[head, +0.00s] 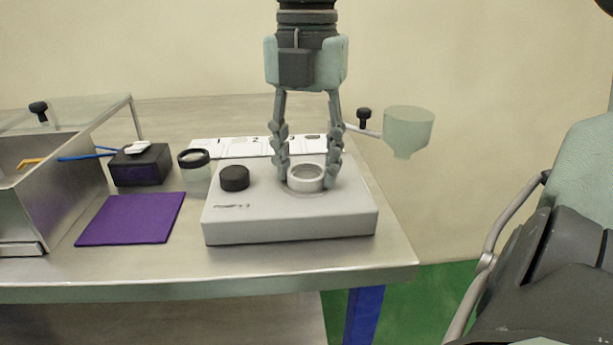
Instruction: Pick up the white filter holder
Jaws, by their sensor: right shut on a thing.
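The white filter holder (305,178) is a short white ring. It sits upright at the round recess on top of the light grey box-shaped base (290,223). My right gripper (307,172) comes straight down from above, with one finger on each side of the ring. It is shut on the white filter holder. I cannot tell whether the ring is lifted clear of the base. My left gripper is not in view.
A black knob (234,178) sits on the base. A black-lidded jar (195,170), dark box (140,165) and purple mat (130,219) are to the left, beside a metal enclosure (75,185). A translucent funnel (408,130) stands behind right. A numbered white sheet (232,146) lies behind.

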